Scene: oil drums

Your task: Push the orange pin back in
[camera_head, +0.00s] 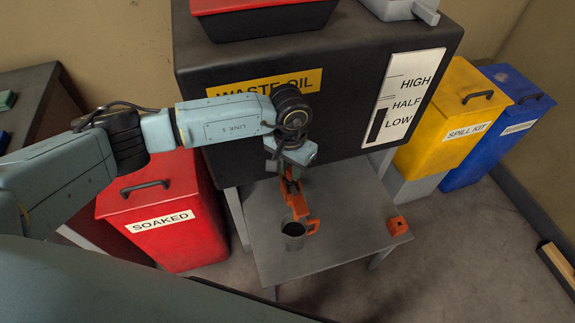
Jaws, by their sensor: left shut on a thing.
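My left gripper (289,181) points down in front of the black waste oil tank (345,110), above the grey stand (345,205). It is shut on an orange piece (293,201) that shows just below its fingers. The fingers and wrist hide part of this piece, and I cannot tell whether it is the pin or how far in it sits. A dark grey cup (294,238) with an orange handle (312,227) stands just below. A small orange block (397,226) with a dark spot lies apart at the stand's right edge. My right gripper is not in view.
A red SOAKED bin (155,205) stands left of the stand. A yellow SPILL KIT bin (452,118) and a blue bin (505,125) stand at the right. A red-and-black tray (262,18) is on top of the tank. The stand's right half is mostly clear.

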